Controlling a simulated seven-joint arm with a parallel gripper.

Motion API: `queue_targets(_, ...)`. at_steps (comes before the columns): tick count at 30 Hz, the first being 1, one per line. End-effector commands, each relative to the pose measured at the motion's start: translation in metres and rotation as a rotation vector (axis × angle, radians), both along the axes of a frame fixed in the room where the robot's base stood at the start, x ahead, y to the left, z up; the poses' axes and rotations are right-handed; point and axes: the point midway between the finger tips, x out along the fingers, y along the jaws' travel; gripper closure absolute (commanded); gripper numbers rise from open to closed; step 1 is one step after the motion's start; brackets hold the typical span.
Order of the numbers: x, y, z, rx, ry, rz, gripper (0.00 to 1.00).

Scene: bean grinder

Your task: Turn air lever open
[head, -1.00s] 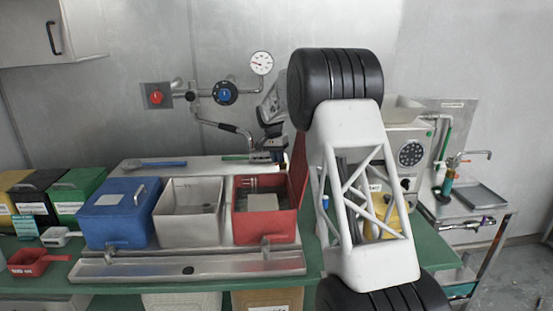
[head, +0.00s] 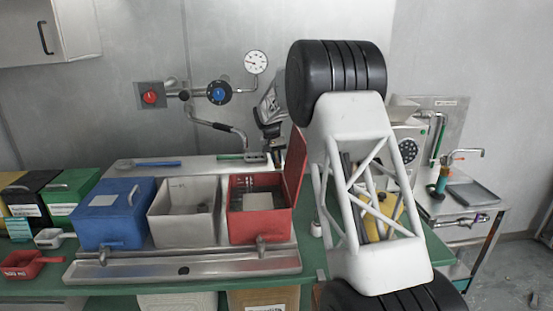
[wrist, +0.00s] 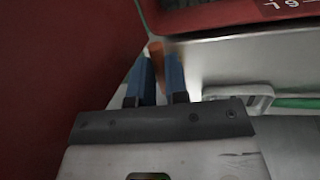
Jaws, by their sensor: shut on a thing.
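My gripper (wrist: 155,70) shows two blue fingers in the wrist view, shut on a narrow orange-brown piece (wrist: 155,50). The piece stands between the fingertips and shows just past them. It may be the air lever, but its full shape and mounting are hidden. In the head view my gripper (head: 277,154) points down behind the red bin, close to the back wall. What it holds is too small to make out there, and no air lever shows clearly.
The red bin (head: 260,231) with its raised lid (head: 297,165) is close to my gripper. Wall pipework with a red knob (head: 150,97), a blue knob (head: 219,92) and a gauge (head: 257,62) is to the left. A silver handle (wrist: 240,97) lies right of the fingers.

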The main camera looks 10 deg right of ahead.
Motion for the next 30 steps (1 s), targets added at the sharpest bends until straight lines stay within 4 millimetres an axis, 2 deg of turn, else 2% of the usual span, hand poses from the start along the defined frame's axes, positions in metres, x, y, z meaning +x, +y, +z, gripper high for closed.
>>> queue_targets(3, 0.0006, -0.0001, 0.0020, 0.000, -0.003, 0.000, 1.00)
queue_targets(4, 0.0006, -0.0001, 0.0020, 0.000, -0.003, 0.000, 0.81)
queue_targets(8, 0.0005, -0.0001, 0.0014, 0.000, -0.002, -0.001, 0.61)
queue_targets(9, 0.0004, 0.0000, 0.0012, 0.000, -0.002, -0.001, 0.60)
queue_targets(20, 0.0003, 0.0006, 0.0001, 0.000, -0.001, -0.014, 0.60)
queue_targets(30, 0.0020, 0.0062, -0.0005, 0.000, 0.000, -0.143, 0.60)
